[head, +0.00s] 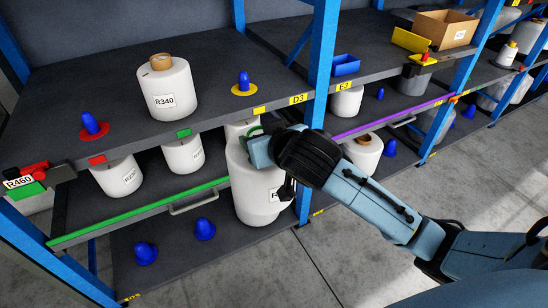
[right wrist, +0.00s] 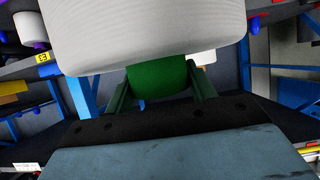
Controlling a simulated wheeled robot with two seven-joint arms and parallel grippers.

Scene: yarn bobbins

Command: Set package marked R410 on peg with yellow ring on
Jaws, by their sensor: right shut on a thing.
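A large white yarn package (head: 252,190) hangs in front of the shelf's right part. Its label shows only an "R"; the rest is hidden by my arm. My right gripper (head: 256,136) is shut on the package's core at its top. In the right wrist view the green core (right wrist: 158,80) sits between my fingers, with the white yarn body (right wrist: 150,35) beyond it. A blue peg with a yellow ring (head: 243,90) stands bare on the upper shelf, above and behind the held package. My left gripper is not in view.
A white package marked R340 (head: 168,88) stands left of the yellow-ring peg. A bare blue peg with a red ring (head: 93,127) is further left. White packages (head: 117,175) stand on the shelf below, behind a green rail (head: 140,211). A blue upright (head: 320,62) rises at the right.

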